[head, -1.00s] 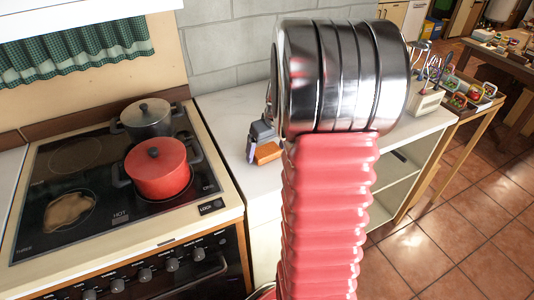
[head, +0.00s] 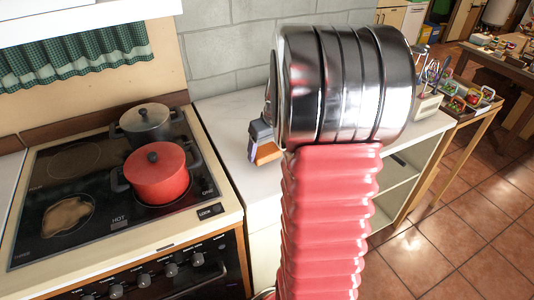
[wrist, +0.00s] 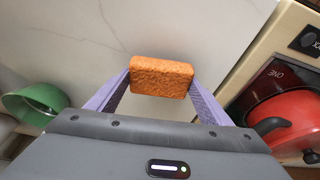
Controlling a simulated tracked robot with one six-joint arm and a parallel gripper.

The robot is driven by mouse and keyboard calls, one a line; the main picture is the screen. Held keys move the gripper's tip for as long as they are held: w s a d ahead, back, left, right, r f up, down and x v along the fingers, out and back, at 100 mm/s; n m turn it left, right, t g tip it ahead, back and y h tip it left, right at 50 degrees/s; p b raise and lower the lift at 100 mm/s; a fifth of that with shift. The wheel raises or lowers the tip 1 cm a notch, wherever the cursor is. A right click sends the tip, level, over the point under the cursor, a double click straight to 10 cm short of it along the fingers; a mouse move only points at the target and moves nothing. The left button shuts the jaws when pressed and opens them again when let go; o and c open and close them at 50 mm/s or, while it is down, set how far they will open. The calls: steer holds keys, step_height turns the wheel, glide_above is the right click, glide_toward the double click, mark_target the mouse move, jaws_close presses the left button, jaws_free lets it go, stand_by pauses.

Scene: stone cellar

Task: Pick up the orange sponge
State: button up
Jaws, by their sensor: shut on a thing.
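The orange sponge (wrist: 161,76) is a small rough block, seen in the wrist view between the two purple fingers of my gripper (wrist: 160,88). The fingers press on its two short ends, and my gripper is shut on it. In the head view the sponge (head: 267,153) shows at the fingertips of my gripper (head: 258,150), over the white countertop (head: 232,117). My own arm hides part of the counter behind it. I cannot tell exactly how high the sponge is above the counter.
A stove (head: 35,215) stands to the left with a red pot (head: 158,178) and a grey pot (head: 146,124) on it. A green bowl (wrist: 36,103) shows at the left of the wrist view. A utensil holder (head: 427,105) stands at the counter's right end. The counter near the wall is clear.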

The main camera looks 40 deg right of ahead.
mark_target(266, 151)
step_height(266, 151, up, 8)
steer(key=shift+r, duration=0.1)
stand_by(0.6)
